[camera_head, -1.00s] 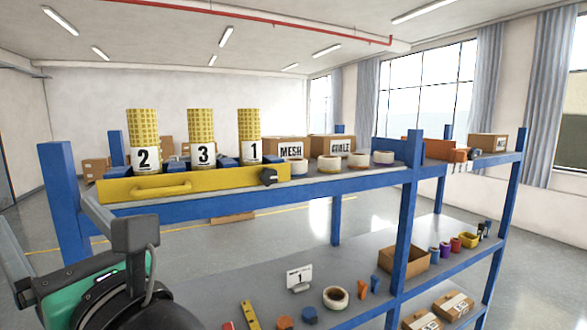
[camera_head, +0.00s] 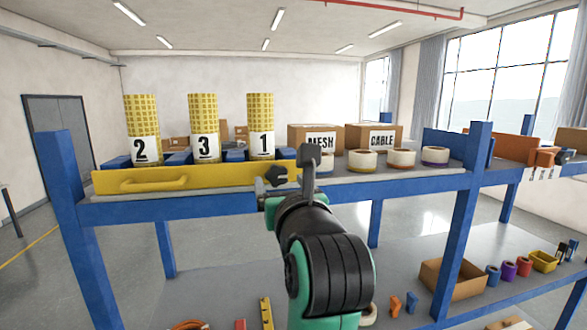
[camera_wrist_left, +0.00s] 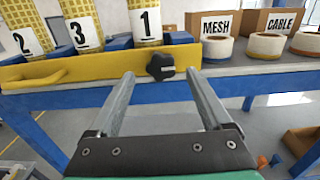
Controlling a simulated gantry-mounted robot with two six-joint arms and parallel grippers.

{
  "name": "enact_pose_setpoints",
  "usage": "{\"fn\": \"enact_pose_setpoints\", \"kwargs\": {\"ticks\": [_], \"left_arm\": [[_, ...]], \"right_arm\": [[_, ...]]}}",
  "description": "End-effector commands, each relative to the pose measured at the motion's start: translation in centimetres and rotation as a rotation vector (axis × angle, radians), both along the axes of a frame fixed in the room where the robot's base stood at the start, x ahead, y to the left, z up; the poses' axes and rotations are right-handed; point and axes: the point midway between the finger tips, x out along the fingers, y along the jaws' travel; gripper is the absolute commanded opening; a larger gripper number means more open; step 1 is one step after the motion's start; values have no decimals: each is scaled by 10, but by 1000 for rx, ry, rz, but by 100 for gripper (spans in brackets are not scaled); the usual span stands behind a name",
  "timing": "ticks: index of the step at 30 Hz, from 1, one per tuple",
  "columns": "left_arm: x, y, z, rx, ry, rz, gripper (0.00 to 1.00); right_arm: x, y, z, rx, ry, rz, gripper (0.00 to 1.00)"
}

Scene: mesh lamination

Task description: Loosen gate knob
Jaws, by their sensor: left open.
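The yellow gate (camera_head: 190,178) runs along the front of the top shelf, with a yellow handle on its left part. The black lobed gate knob (camera_head: 276,175) sits at its right end. In the left wrist view the knob (camera_wrist_left: 160,66) shows beyond and between the two fingers of my left gripper (camera_wrist_left: 160,82). The fingers are apart and empty, and do not appear to touch the knob. In the head view my left gripper (camera_head: 310,162) is just right of the knob, its wrist partly hiding the shelf beam. My right gripper is not in view.
Yellow mesh rolls labelled 2 (camera_head: 142,130), 3 (camera_head: 204,128) and 1 (camera_head: 261,127) stand behind the gate. MESH (camera_head: 315,143) and CABLE (camera_head: 374,140) boxes and tape rolls (camera_head: 397,158) sit to the right. A blue post (camera_head: 463,220) rises right of my arm.

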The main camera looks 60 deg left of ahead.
Motion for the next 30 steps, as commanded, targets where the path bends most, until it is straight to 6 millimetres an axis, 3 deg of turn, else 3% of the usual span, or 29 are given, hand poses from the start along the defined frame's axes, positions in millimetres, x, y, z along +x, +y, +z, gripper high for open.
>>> {"fn": "enact_pose_setpoints", "kwargs": {"ticks": [6,17,30], "left_arm": [[9,37,2,0,1,2,82],[12,45,-1,0,-1,-1,82],[12,44,0,0,-1,-1,3]], "right_arm": [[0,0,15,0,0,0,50],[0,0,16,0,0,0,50],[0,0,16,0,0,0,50]]}}
